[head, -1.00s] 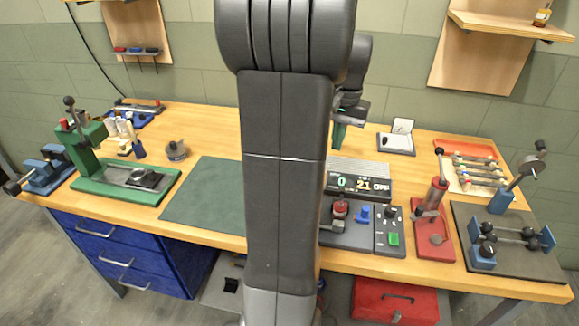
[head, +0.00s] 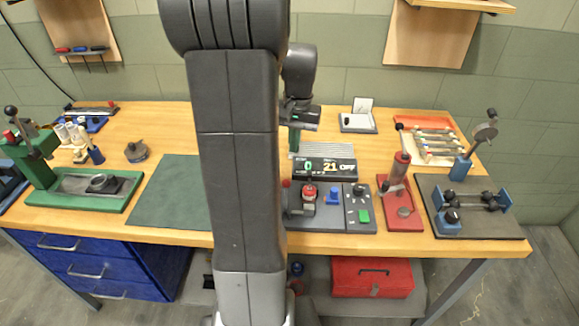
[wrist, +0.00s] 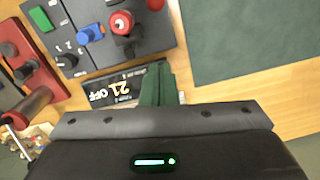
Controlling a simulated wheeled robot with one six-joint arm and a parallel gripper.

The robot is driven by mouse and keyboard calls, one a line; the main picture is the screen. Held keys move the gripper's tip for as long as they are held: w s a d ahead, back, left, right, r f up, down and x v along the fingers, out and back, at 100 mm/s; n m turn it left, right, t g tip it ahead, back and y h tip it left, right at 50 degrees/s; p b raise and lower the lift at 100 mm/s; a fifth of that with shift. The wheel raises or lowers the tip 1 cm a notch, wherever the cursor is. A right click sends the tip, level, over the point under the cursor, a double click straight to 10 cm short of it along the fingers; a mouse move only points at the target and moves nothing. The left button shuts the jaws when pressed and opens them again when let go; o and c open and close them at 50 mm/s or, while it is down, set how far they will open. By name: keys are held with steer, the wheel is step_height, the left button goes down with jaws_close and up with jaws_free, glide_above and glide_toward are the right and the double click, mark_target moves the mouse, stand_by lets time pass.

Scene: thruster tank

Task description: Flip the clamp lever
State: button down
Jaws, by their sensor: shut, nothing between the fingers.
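The clamp stands on a red base plate (head: 404,212) at the right of the bench in the head view. Its lever with a red grip (head: 400,168) points up. In the wrist view the red plate (wrist: 14,45) and the red grip (wrist: 32,105) are at the left edge, partly cut off. My gripper (head: 294,138) is partly hidden behind my arm, above the bench left of the clamp and apart from it. In the wrist view its green fingers (wrist: 157,85) are together and empty, in front of the display.
A control panel (head: 347,217) with red, blue and green controls sits left of the clamp, below a display box (head: 322,168). A dark fixture plate (head: 485,225) is to its right. A green mat (head: 170,195) is clear. A red toolbox (head: 350,285) sits below.

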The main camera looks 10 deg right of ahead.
steer(key=s+a+f, duration=0.2)
steer(key=s+f, duration=0.1)
steer(key=f, duration=0.2)
steer(key=shift+s+p, duration=0.3)
steer(key=shift+p, duration=0.15)
steer(key=shift+s+b, duration=0.15)
steer(key=shift+b, duration=0.15)
steer(key=shift+s+a+r+t, duration=0.1)
steer(key=shift+s+r+t, duration=0.1)
steer(key=shift+t, duration=0.2)
